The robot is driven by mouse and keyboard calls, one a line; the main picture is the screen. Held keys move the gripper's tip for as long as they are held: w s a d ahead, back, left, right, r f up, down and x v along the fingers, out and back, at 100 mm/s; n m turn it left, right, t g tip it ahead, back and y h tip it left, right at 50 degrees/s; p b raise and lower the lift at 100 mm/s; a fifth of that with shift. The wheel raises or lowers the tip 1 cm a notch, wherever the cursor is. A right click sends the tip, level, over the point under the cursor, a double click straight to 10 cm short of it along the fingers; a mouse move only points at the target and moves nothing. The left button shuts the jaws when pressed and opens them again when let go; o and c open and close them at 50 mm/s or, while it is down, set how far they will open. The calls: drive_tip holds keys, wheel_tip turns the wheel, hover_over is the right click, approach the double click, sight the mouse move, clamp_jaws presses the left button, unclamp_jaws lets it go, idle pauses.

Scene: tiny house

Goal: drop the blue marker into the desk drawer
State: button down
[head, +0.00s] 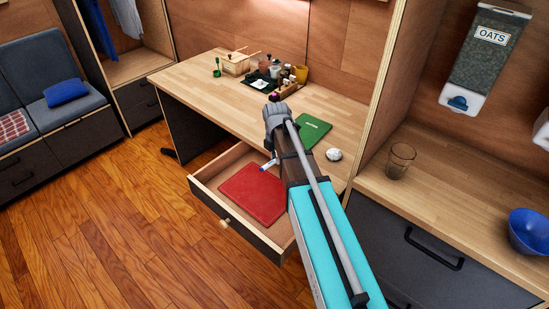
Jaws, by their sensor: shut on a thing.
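The desk drawer (206,187) is pulled open under the wooden desk, with a red book or folder (252,193) lying flat inside. The blue marker (267,165), pale with a blue end, shows just left of my arm, over the back part of the drawer in the picture. My gripper (278,158) is mostly hidden behind my own arm; it is shut on the marker. The marker appears tilted, and its height above the drawer is hard to tell.
On the desk top (200,80) are a green book (313,131), a white round object (333,154) and a dark tray with pots and small jars (262,86). A glass (399,160) and blue bowl (530,232) stand on the right counter. The floor left of the drawer is clear.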

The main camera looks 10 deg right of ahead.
drive_tip(key=shift+f+b, duration=0.3)
drive_tip(key=shift+f, duration=0.2)
drive_tip(key=c, duration=0.5)
unclamp_jaws()
drive_tip(key=shift+c, duration=0.2)
